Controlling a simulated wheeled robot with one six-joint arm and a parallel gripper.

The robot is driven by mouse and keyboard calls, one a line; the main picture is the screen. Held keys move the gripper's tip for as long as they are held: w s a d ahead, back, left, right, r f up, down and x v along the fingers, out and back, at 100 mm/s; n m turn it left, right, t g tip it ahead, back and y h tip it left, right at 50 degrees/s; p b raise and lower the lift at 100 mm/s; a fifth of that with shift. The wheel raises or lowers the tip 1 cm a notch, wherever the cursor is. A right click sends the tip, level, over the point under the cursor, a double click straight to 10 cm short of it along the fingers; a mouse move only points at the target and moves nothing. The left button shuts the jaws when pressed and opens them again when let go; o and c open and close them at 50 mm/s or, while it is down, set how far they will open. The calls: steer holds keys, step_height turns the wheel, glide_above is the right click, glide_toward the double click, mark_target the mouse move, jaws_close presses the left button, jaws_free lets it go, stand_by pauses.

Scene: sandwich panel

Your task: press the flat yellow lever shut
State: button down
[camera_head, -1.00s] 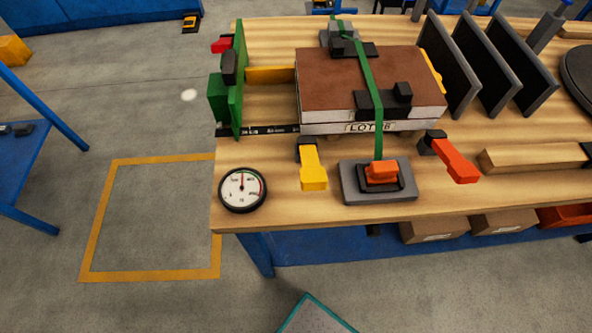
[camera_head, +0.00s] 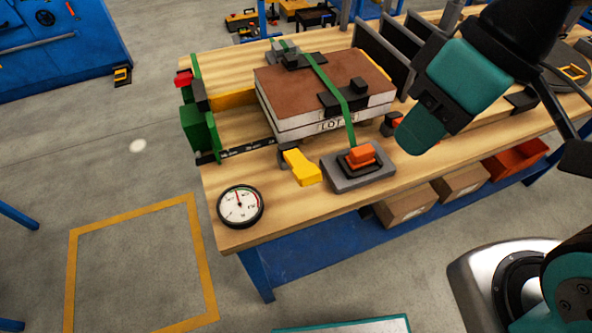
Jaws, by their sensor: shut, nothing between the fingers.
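The flat yellow lever (camera_head: 303,168) lies out over the bench top towards its front edge, in front of the sandwich panel (camera_head: 318,85). Its dark hinge end is close to the panel's front side. The panel has a brown top and pale layered sides, with a green strap (camera_head: 327,82) over it. My teal and black arm comes in from the upper right and hangs over the bench, right of the lever and apart from it in the picture. I cannot make out my gripper's fingers.
An orange buckle (camera_head: 361,155) on a grey plate sits just right of the lever. A round gauge (camera_head: 240,206) stands at the front left corner. A green end plate (camera_head: 193,128) is left of the panel. My arm mostly hides the orange lever. Bench between gauge and lever is clear.

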steer(key=w+a+f+m+h+p, duration=0.1)
steer(key=w+a+f+m, duration=0.2)
steer(key=w+a+f+m+h+p, duration=0.2)
steer(key=w+a+f+m, duration=0.1)
steer(key=f+m, duration=0.1)
steer(key=w+a+f+m+t+h+p, duration=0.1)
steer(key=w+a+f+m+p, duration=0.1)
steer(key=w+a+f+m, duration=0.1)
steer(key=shift+w+a+f, duration=0.45)
steer(key=shift+w+f, duration=0.1)
steer(key=shift+f, duration=0.05)
steer(key=shift+f+m+h, duration=0.2)
steer(key=shift+m+h, duration=0.1)
